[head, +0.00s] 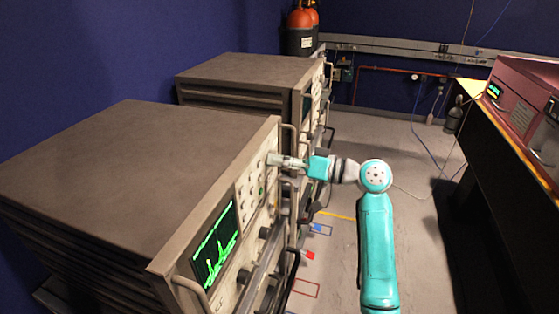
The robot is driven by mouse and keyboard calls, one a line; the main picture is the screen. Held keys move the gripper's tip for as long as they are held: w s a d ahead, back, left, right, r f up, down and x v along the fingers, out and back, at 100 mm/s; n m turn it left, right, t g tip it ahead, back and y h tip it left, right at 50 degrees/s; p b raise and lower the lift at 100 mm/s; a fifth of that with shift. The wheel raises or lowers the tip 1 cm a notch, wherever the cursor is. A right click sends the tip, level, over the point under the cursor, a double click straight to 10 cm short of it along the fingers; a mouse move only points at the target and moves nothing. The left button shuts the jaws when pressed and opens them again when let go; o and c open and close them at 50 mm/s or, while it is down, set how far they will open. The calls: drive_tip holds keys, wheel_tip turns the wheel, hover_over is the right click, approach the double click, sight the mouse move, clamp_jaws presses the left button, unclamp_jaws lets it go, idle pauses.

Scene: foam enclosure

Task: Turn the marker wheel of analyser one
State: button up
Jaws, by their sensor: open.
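The nearer analyser (150,165) is a large beige-grey instrument with a lit green trace on its screen (214,246) and a panel of small buttons and knobs. A second similar analyser (245,75) stands behind it. I cannot read which is numbered one. My gripper (274,159) is open and faces the upper right part of the nearer analyser's front panel. Its fingertips are at or very close to the panel; contact cannot be told. The marker wheel cannot be made out; the gripper covers that part of the panel.
Handles (287,275) stick out from the analyser's front. A dark bench (510,180) with reddish instruments runs along the right. The grey floor (420,150) between is mostly clear, with cables and small coloured markings.

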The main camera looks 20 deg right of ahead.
drive_tip(key=v, duration=1.2)
drive_tip(key=shift+f, duration=0.1)
